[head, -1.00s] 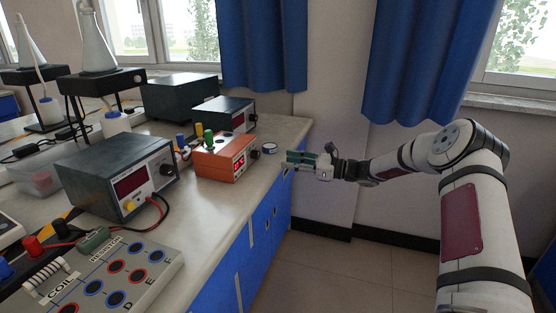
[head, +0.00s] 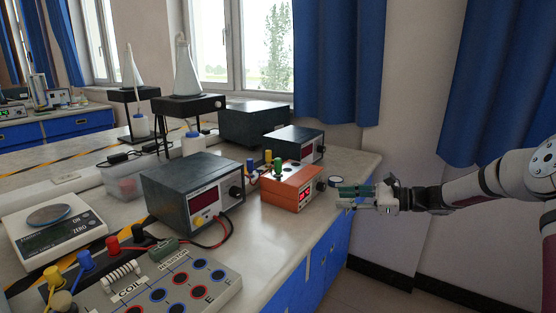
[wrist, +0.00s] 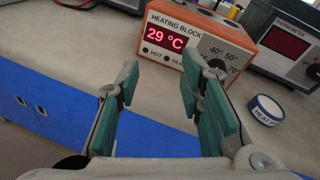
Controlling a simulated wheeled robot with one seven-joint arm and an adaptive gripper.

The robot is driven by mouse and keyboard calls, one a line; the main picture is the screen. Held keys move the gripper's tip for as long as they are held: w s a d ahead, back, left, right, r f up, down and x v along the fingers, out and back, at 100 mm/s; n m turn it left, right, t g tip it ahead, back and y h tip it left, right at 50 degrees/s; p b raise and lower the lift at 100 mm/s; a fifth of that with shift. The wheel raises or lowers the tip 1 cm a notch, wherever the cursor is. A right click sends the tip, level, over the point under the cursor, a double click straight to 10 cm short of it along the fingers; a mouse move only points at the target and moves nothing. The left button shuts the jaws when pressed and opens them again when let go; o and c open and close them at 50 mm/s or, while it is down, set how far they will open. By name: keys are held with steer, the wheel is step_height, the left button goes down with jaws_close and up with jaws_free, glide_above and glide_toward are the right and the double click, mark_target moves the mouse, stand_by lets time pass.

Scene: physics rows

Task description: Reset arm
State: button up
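My gripper (head: 352,194) is at the right of the bench in the head view, by the bench's front edge. In the wrist view its two green-padded fingers (wrist: 168,105) are spread apart with nothing between them. It is open and empty. An orange heating block (wrist: 190,35) with a red display reading 29 °C is beyond the fingertips. The same heating block shows in the head view (head: 290,198), left of the gripper. A small round labelled disc (wrist: 266,110) lies on the bench right of the fingers, apart from them.
A dark power supply (head: 190,190), a thermometer box (wrist: 290,40), a coil and resistor board (head: 180,290) and a scale (head: 55,232) stand on the bench (head: 262,237). Blue cabinets (head: 325,255) are below. The floor to the right of the bench looks clear.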

steer(key=s+a+r+n+g+h, duration=0.2)
steer(key=s+a+r+n+h, duration=0.15)
steer(key=s, duration=0.45)
steer(key=s+a+r+n+g+h, duration=0.2)
steer(key=s+a+n+g, duration=0.15)
steer(key=s, duration=0.55)
steer(key=s+a+r+n+g+h, duration=0.2)
steer(key=s+a+r+n, duration=0.15)
steer(key=s, duration=0.45)
steer(key=s+d+f+n+t+h, duration=0.1)
steer(key=s+d+n+h, duration=0.3)
steer(key=s, duration=1)
steer(key=s+d+f+n+t+h, duration=0.1)
steer(key=s+d+n+h, duration=0.3)
steer(key=s, duration=1.1)
step_height(320, 180, up, 21)
steer(key=n+t+p, duration=0.1)
steer(key=t+p, duration=0.2)
steer(key=p, duration=1.6)
steer(key=shift+w+r+y+p, duration=0.2)
steer(key=shift+w+y+p, duration=0.15)
steer(key=shift+w+y, duration=0.1)
steer(key=shift+a, duration=0.1)
